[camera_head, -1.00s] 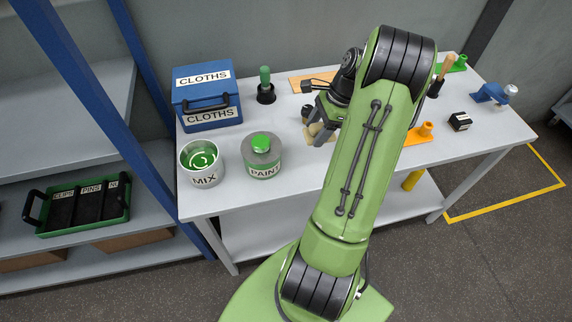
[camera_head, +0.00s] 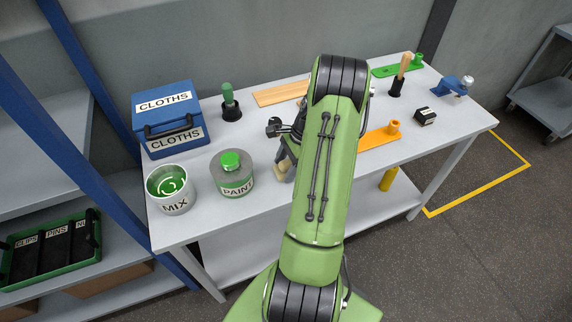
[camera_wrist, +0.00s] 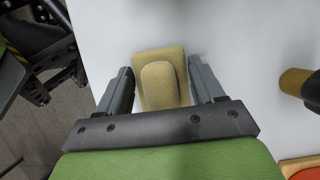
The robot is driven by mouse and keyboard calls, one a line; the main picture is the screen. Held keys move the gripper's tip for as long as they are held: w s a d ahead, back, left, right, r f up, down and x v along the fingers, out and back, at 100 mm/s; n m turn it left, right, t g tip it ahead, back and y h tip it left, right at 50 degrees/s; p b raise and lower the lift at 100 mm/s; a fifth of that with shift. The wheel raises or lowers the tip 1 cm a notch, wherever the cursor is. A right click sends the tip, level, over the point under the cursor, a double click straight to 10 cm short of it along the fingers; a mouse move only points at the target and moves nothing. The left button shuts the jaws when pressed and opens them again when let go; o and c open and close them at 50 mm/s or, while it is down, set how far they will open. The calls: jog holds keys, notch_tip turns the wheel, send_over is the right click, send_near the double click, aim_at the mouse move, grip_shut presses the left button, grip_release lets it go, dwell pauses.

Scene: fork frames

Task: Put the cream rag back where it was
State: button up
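The cream rag (camera_wrist: 162,82) is a folded, tan-yellow pad between my fingers in the wrist view. My gripper (camera_wrist: 161,78) has one finger along each side of it, and the far, wider part of the rag meets the fingertips. In the head view only a small bit of the rag (camera_head: 281,169) shows below my gripper (camera_head: 287,162), low over the table right of the paint can. My arm hides the rest. I cannot tell whether the rag's underside touches the tabletop.
The blue CLOTHS box (camera_head: 168,121) has its lid down. The MIX can (camera_head: 172,190) and PAINT can (camera_head: 233,174) stand to the left, with a green-handled tool (camera_head: 230,102) behind. An orange holder (camera_head: 380,137) and black block (camera_head: 425,116) lie right. The white table (camera_head: 205,222) is clear near its front edge.

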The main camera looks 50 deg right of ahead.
jog(key=o, duration=0.3)
jog(key=shift+r, duration=0.15)
jog(key=p+v, duration=0.3)
jog(key=v, duration=0.9)
notch_tip(320, 180, up, 6)
jog(key=n+h, duration=0.1)
jog(key=n, duration=0.3)
send_over(276, 171)
jog(key=w+a+r+n+h, duration=0.2)
jog(key=a+r+n, duration=0.45)
jog(key=a, duration=0.55)
jog(key=s+a+r+n+t+h, duration=0.1)
jog(key=s+a+r+n+t, duration=0.2)
jog(key=s+a+n, duration=1)
jog(key=shift+a+r+n, duration=0.35)
jog(key=shift+a, duration=0.85)
